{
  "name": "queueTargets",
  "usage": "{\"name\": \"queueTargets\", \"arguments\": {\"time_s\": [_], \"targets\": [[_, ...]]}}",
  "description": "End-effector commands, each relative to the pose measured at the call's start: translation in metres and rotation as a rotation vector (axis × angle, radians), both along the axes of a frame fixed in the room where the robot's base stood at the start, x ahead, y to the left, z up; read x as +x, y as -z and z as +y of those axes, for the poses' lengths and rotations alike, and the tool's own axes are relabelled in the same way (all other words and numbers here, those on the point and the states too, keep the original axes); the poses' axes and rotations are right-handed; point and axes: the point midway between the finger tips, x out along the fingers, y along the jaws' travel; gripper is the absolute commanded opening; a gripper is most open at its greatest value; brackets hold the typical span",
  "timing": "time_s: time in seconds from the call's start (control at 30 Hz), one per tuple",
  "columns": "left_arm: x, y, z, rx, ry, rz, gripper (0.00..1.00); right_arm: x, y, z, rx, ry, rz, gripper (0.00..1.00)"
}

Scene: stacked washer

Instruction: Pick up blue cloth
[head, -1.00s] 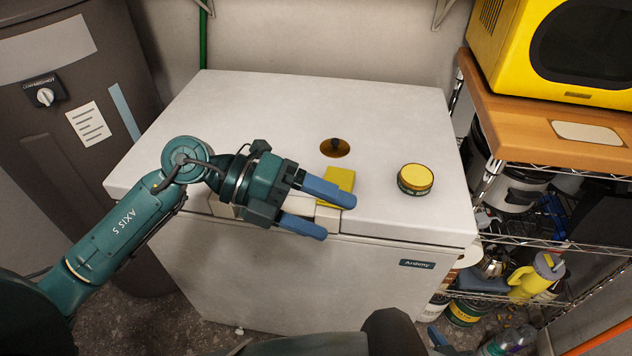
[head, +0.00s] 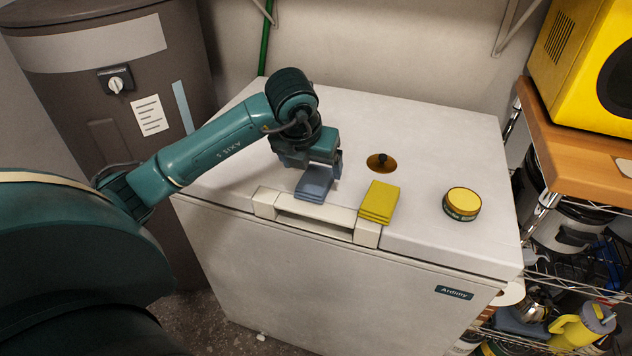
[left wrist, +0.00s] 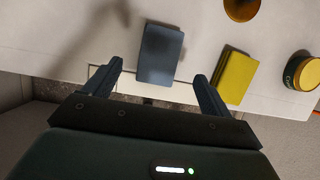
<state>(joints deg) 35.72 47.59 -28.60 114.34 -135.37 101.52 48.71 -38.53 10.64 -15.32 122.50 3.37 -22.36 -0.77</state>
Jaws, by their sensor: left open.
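The blue cloth (head: 313,188) is a folded grey-blue square lying flat on the white chest freezer's lid, near its front handle. My left gripper (head: 318,168) points down over it and hides its rear part in the head view. In the left wrist view the cloth (left wrist: 160,52) lies between and beyond the two open fingers (left wrist: 157,72). The fingers are apart with nothing held. I cannot tell the exact height of the fingertips above the lid. My right gripper is not in view.
A folded yellow cloth (head: 379,202) lies just right of the blue one.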

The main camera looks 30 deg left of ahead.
Motion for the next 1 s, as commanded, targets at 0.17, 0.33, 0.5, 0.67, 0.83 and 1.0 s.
{"name": "queueTargets", "arguments": {"time_s": [0.17, 0.33, 0.5, 0.67, 0.83, 1.0], "targets": [[0.004, 0.013, 0.001, -0.001, 0.000, 0.003, 0.84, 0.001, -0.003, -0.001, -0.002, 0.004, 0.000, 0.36], [0.012, 0.038, 0.004, -0.002, 0.000, 0.004, 0.84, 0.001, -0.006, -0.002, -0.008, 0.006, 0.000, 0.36], [0.018, 0.052, 0.005, 0.000, 0.002, 0.001, 0.84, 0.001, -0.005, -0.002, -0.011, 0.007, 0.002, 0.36], [0.018, 0.053, 0.005, 0.000, 0.002, 0.000, 0.84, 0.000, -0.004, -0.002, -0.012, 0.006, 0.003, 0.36], [0.018, 0.053, 0.005, 0.000, 0.002, 0.000, 0.75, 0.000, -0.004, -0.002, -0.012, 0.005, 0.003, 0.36], [0.018, 0.052, 0.005, 0.000, 0.002, 0.000, 0.61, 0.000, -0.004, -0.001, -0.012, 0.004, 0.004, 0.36]]}}
